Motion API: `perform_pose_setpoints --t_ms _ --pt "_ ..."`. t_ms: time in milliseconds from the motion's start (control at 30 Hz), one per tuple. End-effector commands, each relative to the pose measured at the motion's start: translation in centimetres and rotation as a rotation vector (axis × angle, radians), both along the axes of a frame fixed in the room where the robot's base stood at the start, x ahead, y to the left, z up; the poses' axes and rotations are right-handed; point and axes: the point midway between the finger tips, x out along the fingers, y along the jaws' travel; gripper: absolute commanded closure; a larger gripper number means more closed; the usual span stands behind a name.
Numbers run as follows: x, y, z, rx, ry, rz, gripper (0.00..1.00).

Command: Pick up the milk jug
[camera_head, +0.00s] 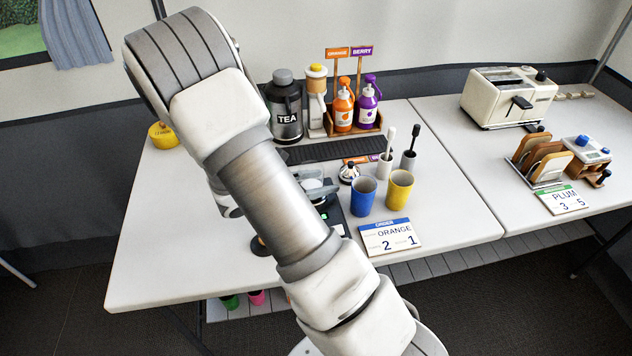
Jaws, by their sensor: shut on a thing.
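My arm crosses the middle of the view and hides much of the left table. Its end bends down behind the forearm, where a pale link (228,203) shows; my gripper's fingers are hidden. I cannot clearly identify a milk jug. A partly hidden pale, rounded item (314,186) shows just right of my forearm, above a black device (334,222) with a green light; I cannot tell if it is the jug. A small dark, brown-edged item (260,246) shows at my forearm's left edge.
A TEA flask (285,106) and pump bottles in a wooden rack (358,128) stand at the back. Blue (363,196) and yellow (399,190) cups stand behind the ORANGE order card (391,238). A toaster (508,97) stands on the right table. The left table's front-left is clear.

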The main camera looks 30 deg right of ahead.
Motion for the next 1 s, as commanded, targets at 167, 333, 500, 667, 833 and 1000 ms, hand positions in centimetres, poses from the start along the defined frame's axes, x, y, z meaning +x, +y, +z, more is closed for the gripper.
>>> perform_pose_setpoints --t_ms 167,333,500,667,833,1000 --pt "0.0 0.0 0.6 -0.001 -0.001 0.000 1.00" --pt "0.0 0.0 1.7 -0.001 -0.001 0.001 1.00" --pt "0.0 0.0 3.4 -0.001 -0.002 0.000 1.00" --pt "-0.6 -0.9 4.8 -0.001 -0.001 -0.003 1.00" --pt "-1.9 -2.5 6.0 -0.001 0.000 -0.002 1.00" --pt "-3.2 -4.1 7.2 -0.001 -0.001 -0.003 1.00"
